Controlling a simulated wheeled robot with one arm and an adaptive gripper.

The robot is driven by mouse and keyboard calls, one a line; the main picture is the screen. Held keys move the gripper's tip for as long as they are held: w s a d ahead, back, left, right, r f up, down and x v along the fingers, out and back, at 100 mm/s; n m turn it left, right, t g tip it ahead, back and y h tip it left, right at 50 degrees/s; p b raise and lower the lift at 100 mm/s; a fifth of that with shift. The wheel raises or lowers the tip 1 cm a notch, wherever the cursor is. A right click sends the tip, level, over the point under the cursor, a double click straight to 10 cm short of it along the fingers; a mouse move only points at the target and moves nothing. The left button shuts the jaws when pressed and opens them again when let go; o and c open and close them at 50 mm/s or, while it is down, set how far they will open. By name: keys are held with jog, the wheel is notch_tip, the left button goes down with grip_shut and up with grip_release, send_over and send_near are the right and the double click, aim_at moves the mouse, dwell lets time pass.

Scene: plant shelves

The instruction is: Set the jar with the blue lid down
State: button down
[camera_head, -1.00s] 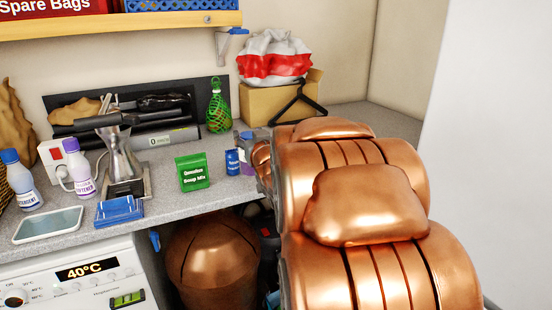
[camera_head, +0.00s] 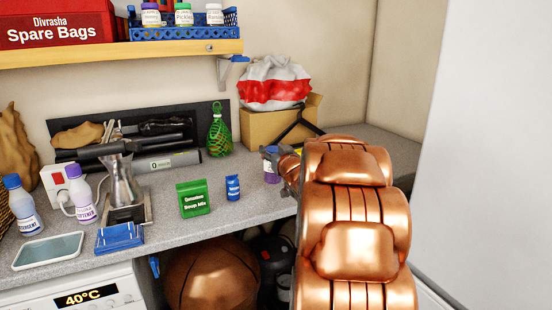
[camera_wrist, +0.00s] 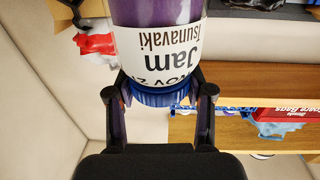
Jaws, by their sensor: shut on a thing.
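The jar with the blue lid (camera_head: 271,165) shows a purple body in the head view, upright over the counter (camera_head: 255,210) at the right of the small blue tin (camera_head: 233,188). I cannot tell if its base touches the counter. My gripper (camera_head: 285,163) is mostly hidden behind my arm. In the wrist view my gripper (camera_wrist: 160,92) is shut on the jar, its fingers on either side of the blue lid. There the jar (camera_wrist: 160,40) appears upside down, with a white "Jam" label.
A green soup mix box (camera_head: 193,199) stands left of the blue tin. A cardboard box (camera_head: 262,130) with a red and white bag (camera_head: 275,85) stands behind. A wall shelf (camera_head: 120,52) holds a blue crate (camera_head: 185,33) with several jars. The counter's right back is clear.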

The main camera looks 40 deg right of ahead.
jog(key=shift+w+d, duration=0.3)
jog(key=shift+d, duration=0.5)
jog(key=shift+d+f, duration=0.15)
jog(key=shift+f, duration=1.7)
jog(key=shift+f, duration=0.25)
